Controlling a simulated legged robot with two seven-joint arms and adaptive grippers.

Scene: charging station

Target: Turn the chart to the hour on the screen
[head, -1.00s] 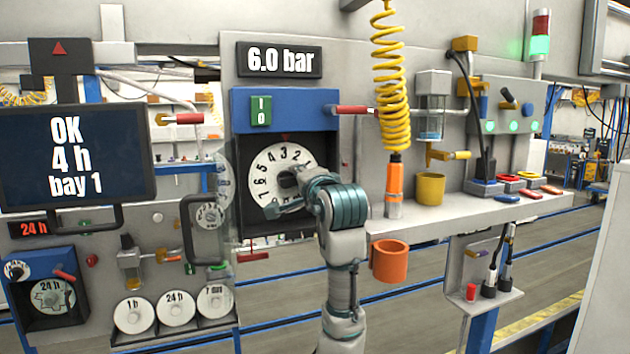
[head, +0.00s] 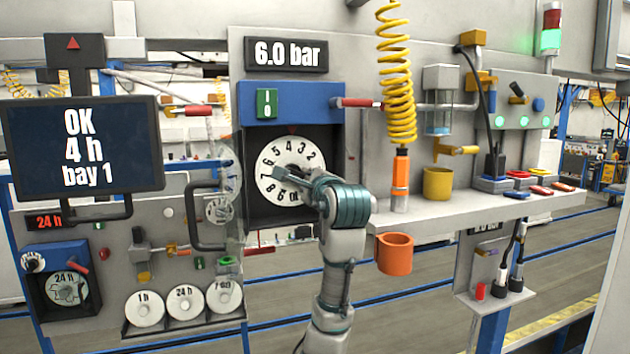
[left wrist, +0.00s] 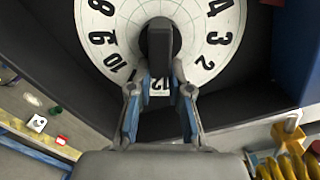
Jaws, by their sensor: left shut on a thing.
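The chart is a white numbered disc (head: 268,188) in a dark recess under a blue header. A small red mark (head: 291,130) sits above it, and the 4 looks close under that mark; exact alignment is hard to tell. My left gripper (head: 308,184) reaches in from below right and covers the disc's lower right. In the left wrist view my left gripper (left wrist: 160,75) is shut on the dark knob (left wrist: 160,40) at the hub of the chart (left wrist: 105,45). The screen (head: 82,148) reads "OK 4 h bay 1". My right gripper is not in view.
A sign (head: 286,55) above reads 6.0 bar. A yellow coiled hose (head: 398,80) hangs right of the chart, over a shelf (head: 480,205) with a yellow cup (head: 437,183). An orange holder (head: 394,253) sticks out below it. Several spare discs (head: 185,302) stand lower left.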

